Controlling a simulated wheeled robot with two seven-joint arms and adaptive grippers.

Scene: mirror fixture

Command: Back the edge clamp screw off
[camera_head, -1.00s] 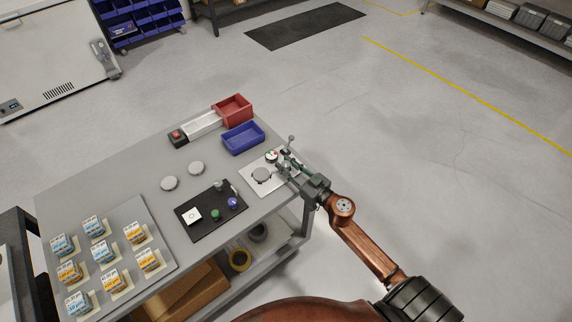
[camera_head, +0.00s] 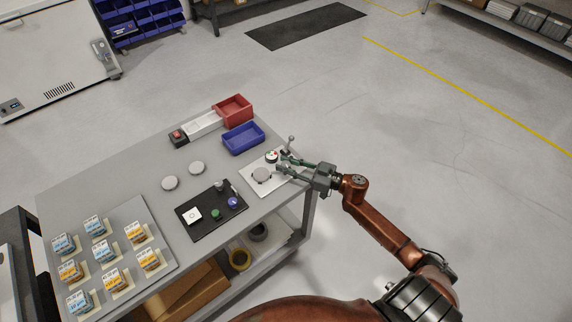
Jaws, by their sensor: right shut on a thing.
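The mirror fixture is a pale plate (camera_head: 258,188) at the right end of the grey table. A round grey disc (camera_head: 261,175) sits on it, with a small round white part with coloured marks (camera_head: 271,157) behind. A small post with a ball top (camera_head: 291,139) stands at the plate's back right. My right gripper (camera_head: 281,167) reaches in from the right, low over the plate beside the disc. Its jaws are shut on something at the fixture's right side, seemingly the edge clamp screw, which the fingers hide. My left gripper is out of view.
A blue bin (camera_head: 243,139) and a red bin (camera_head: 233,110) stand behind the fixture. A black tray (camera_head: 205,231) with small parts lies left of it. Labelled boxes (camera_head: 103,251) fill the near left.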

